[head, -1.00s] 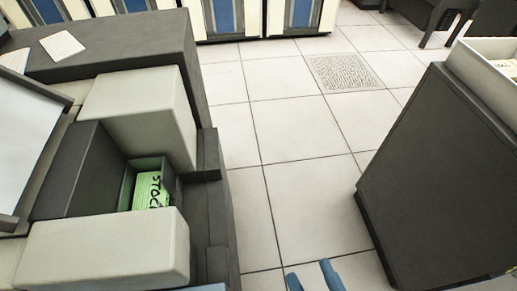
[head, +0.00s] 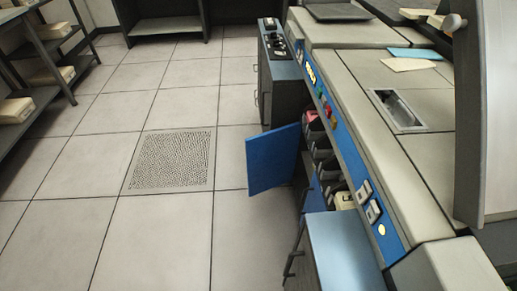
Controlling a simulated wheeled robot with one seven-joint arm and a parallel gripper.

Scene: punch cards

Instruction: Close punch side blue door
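The blue door (head: 273,160) stands open on the aisle side of the long beige machine (head: 385,105) with the blue front. It sticks out to the left, over the floor. Behind it, the machine's side shows dark slots (head: 322,150), some with cards in them. My gripper is not in view in the head view.
A pale blue flat surface (head: 343,250) juts from the machine's near side. A dark cabinet (head: 280,80) stands beyond the door. A grey upright panel (head: 482,110) rises at right. Shelves (head: 40,75) with boxes line the left. The tiled floor (head: 150,230) left of the door is clear.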

